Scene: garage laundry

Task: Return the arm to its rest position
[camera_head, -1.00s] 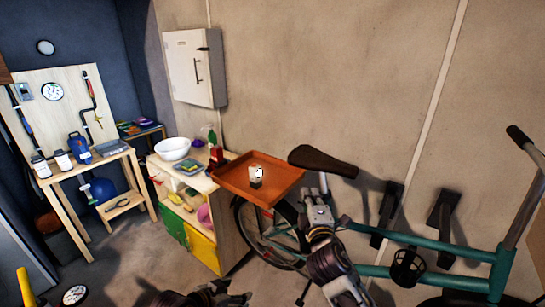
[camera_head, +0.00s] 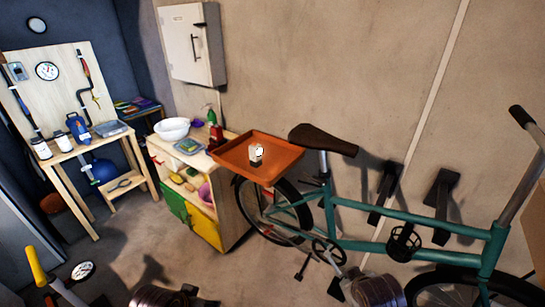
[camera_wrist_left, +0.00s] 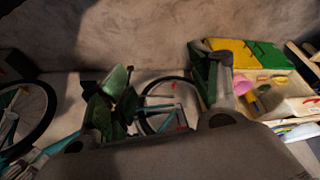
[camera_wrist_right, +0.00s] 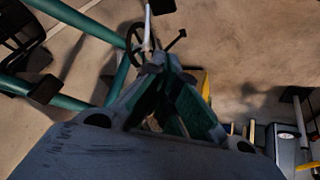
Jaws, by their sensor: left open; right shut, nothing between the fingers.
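My right arm (camera_head: 377,290) shows at the bottom of the head view, in front of the bicycle. Its gripper (camera_wrist_right: 160,62) is shut and empty in the right wrist view, the fingertips together over the floor and the bicycle crank. My left arm (camera_head: 160,298) shows only at the bottom edge of the head view. My left gripper (camera_wrist_left: 158,75) is open in the left wrist view, with nothing between its fingers.
The teal bicycle (camera_head: 400,246) stands along the wall close to my right arm. The cabinet (camera_head: 235,217) with green and yellow doors stands left of it. A wooden workbench (camera_head: 62,157) is at the far left. The floor between them is mostly open.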

